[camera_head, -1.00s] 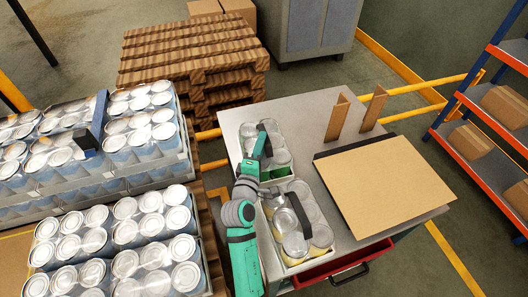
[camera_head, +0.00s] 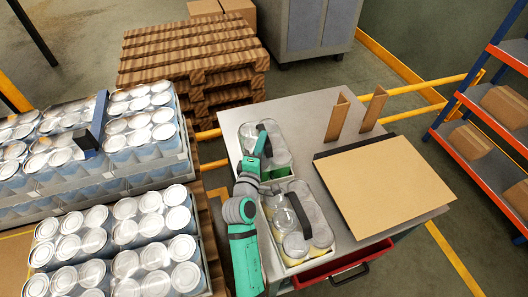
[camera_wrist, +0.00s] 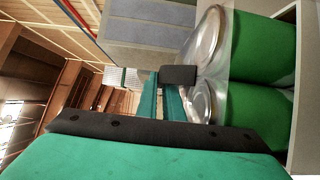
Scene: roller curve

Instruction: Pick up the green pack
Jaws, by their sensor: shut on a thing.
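The green pack (camera_head: 279,151) stands at the back left of the grey table. It is a tray of silver-topped cans under clear film. Its green cans (camera_wrist: 258,50) fill the right side of the wrist view. In the wrist view my gripper (camera_wrist: 172,92) shows a dark finger pad against the cans' film. The other finger's contact is hidden. I cannot tell whether the pack is clear of the table.
A second can pack (camera_head: 297,225) with yellow sides stands just in front. A brown board (camera_head: 385,185) lies on the table's right, with two upright brown pieces (camera_head: 337,118) behind it. Stacked can trays (camera_head: 120,240) fill the left. A red drawer (camera_head: 335,268) sticks out in front.

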